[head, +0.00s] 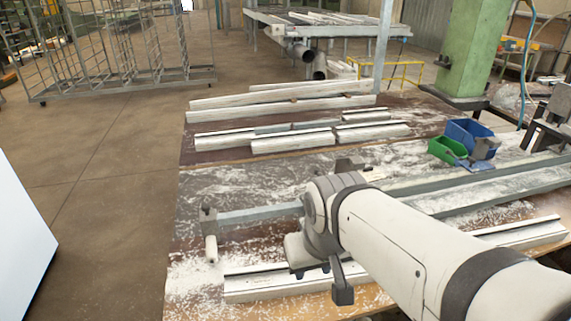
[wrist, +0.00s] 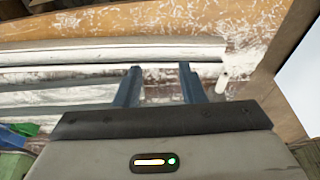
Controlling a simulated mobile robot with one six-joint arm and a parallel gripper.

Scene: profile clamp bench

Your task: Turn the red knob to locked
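No red knob shows in either view. A bar clamp (head: 260,214) lies across the bench, with a pale handle (head: 211,249) hanging at its left end. A pale handle-like piece also shows in the wrist view (wrist: 222,84), just right of my fingers. My gripper (wrist: 160,68) has its two blue-grey fingers apart with nothing seen between them. White profile strips lie beyond and below the fingers. In the head view my arm reaches in from the lower right and its wrist hides part of the clamp and bench.
The dusty bench (head: 225,190) carries several white profiles (head: 290,143) at the back and one at the front (head: 250,288). A green bin (head: 447,150) and a blue bin (head: 470,133) stand at right. A white panel (head: 22,235) is at left. Open floor lies left of the bench.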

